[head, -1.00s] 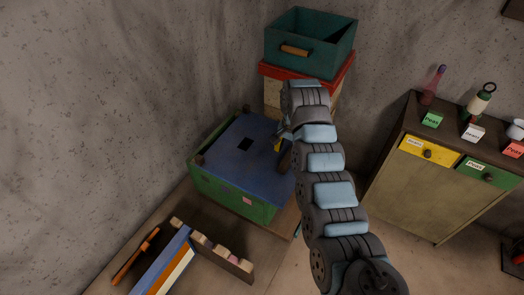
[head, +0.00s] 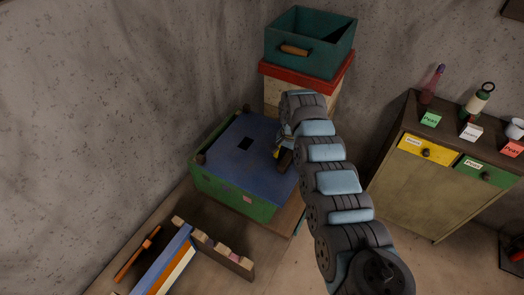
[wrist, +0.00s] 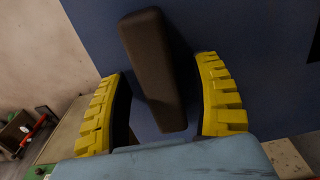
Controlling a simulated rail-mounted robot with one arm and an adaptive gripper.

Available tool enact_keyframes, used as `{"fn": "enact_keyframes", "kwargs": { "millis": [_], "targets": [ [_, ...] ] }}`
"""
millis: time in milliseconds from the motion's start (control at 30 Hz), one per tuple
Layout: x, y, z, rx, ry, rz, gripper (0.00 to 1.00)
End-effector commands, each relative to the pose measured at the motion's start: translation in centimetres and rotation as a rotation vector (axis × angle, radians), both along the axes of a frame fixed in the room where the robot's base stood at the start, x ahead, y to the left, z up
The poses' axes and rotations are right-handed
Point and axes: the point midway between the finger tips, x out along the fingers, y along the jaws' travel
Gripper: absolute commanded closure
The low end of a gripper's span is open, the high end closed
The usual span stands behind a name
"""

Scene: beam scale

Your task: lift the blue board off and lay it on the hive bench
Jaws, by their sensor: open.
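The blue board (head: 240,170) lies on top of the green hive box (head: 225,190) in the head view, with a dark square in its surface. The board also fills much of the wrist view (wrist: 240,40). A dark brown bar-shaped handle (wrist: 152,65) stands on the board. My gripper (wrist: 160,95) is open, its two yellow padded fingers on either side of the handle's near end. In the head view my gripper (head: 279,148) is at the board's right part, partly hidden by my arm. I cannot tell whether the fingers touch the handle.
The wooden bench (head: 184,198) carries the green box and, in front, a rack of upright frames (head: 165,262) and an orange-handled tool (head: 137,254). Behind stands a red-rimmed box (head: 302,80) with a teal crate (head: 306,48) on it. A cabinet (head: 423,188) stands right.

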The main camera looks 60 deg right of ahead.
Motion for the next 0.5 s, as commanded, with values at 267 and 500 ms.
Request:
{"fn": "enact_keyframes", "kwargs": {
  "millis": [267, 500],
  "targets": [
    [0.00, 0.00, 0.00, 0.000, 0.000, 0.000, 1.00],
    [0.01, 0.00, -0.02, 0.000, -0.001, 0.000, 1.00]
  ]
}}
